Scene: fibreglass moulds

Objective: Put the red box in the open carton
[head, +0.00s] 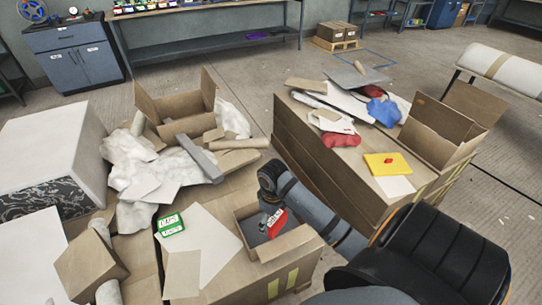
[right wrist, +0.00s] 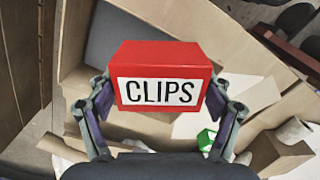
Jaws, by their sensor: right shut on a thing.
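The red box (head: 277,224) has a white label reading "CLIPS" in the right wrist view (right wrist: 160,65). My right gripper (head: 270,211) is shut on it, with a finger on each side. A small open carton (head: 290,243) stands on the near brown surface. In the head view the red box shows within the carton's opening. I cannot tell whether it touches the carton's floor. In the right wrist view the carton's brown walls and grey inside (right wrist: 110,35) show behind the box. My left gripper is not in view.
A green box (head: 169,225) lies left of the carton beside white sheets (head: 205,240). Larger open cartons stand at the back left (head: 175,103) and on the right stack (head: 437,130). A yellow item (head: 385,164) and cloths lie on that stack.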

